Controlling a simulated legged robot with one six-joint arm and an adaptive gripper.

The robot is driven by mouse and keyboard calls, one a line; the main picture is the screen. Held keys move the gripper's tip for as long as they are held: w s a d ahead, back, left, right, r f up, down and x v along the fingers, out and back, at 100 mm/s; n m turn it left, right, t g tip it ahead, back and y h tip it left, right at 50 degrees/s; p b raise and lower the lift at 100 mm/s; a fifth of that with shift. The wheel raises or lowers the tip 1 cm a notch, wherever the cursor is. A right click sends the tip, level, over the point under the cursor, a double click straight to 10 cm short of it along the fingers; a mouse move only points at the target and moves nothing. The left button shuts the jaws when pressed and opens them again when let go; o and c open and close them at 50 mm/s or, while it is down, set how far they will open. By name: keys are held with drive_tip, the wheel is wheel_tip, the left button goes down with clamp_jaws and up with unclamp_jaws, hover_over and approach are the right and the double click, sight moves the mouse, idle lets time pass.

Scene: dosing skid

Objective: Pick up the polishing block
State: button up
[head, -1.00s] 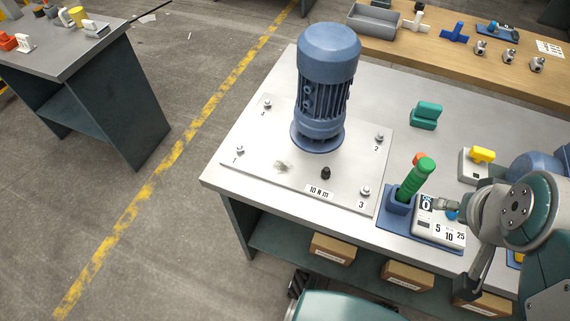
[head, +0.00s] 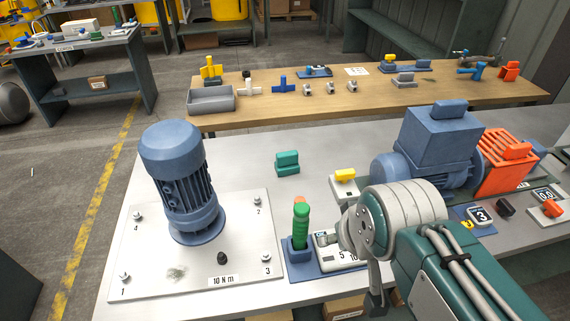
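A teal block with a raised grip (head: 287,163) stands on the grey metal table, behind and right of the blue motor; it looks like the polishing block, though I cannot be sure. My gripper (head: 350,265) is in front of it and to its right, over the white numbered box (head: 338,257). It is apart from the teal block. My own wrist hides most of the gripper, so I cannot tell whether its fingers are apart or closed.
A blue motor (head: 178,180) stands on a plate with bolts and a smudge (head: 176,272). A green-handled tool (head: 301,225) stands upright in a blue holder. A yellow-topped box (head: 344,182) and a larger blue motor (head: 432,150) are to the right.

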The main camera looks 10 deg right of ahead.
drive_tip(key=shift+o, duration=1.5)
drive_tip(key=shift+w+r, duration=0.2)
drive_tip(key=w+r+n+g, duration=0.1)
drive_tip(key=w+r+n, duration=0.4)
drive_tip(key=w, duration=0.6)
drive_tip(key=n+g, duration=0.4)
drive_tip(key=n, duration=1)
hover_over(287, 162)
drive_tip(key=w, duration=0.1)
wheel_tip(287, 162, down, 16)
drive_tip(key=shift+w+r, duration=0.15)
drive_tip(key=shift+r, duration=0.05)
drive_tip(key=shift+w+f+g, duration=0.2)
drive_tip(key=shift+f+g, duration=0.1)
drive_tip(key=shift+f, duration=0.4)
wheel_tip(287, 162, down, 10)
drive_tip(key=shift+s+d+f, duration=0.1)
drive_tip(key=shift+d+f, duration=0.05)
